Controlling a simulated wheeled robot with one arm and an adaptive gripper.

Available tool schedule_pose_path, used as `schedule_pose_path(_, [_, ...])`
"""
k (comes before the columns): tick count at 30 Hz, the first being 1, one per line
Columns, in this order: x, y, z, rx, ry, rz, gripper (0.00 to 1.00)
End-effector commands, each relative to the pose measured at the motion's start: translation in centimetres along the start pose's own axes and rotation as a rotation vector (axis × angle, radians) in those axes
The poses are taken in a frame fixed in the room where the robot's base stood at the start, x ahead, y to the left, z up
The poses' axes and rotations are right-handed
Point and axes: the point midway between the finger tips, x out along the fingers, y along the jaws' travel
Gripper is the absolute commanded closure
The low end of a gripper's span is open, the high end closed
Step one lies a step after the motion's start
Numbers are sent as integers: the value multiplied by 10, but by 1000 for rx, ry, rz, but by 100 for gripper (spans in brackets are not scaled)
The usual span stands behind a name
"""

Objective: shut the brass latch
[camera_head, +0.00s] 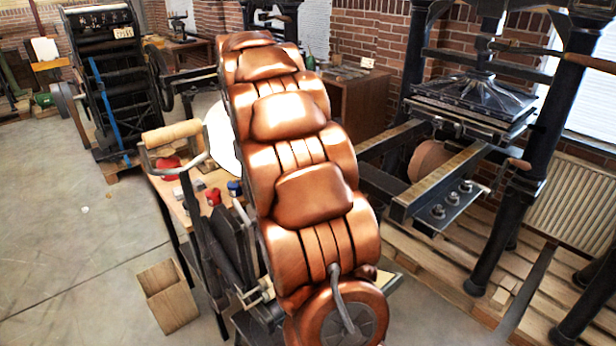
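I cannot make out a brass latch for certain in the head view. A large copper-coloured segmented body fills the middle of the view and hides what lies behind it. I cannot tell whether it is part of me. No fingers of my gripper show anywhere. A small metal rod with pale, brassy ends (255,298) sits low on the dark press at left of centre. I cannot tell whether it is a latch.
A small press with a wooden roller handle (172,133) stands left of centre beside red and blue tins (213,196). A wooden box (168,296) is on the floor. A large black press (480,100) stands on pallets at right.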

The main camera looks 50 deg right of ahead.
Motion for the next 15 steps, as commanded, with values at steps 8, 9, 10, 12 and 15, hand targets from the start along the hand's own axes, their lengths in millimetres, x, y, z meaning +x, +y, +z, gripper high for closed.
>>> schedule_pose_path(8, [1,77,-44,4,20,-1,50])
schedule_pose_path(9, [2,89,-49,5,23,-1,50])
schedule_pose_path(10, [3,97,-53,3,27,-1,50])
schedule_pose_path(12, [6,117,-60,3,34,-2,50])
schedule_pose_path(15, [12,145,-67,1,42,-4,50])
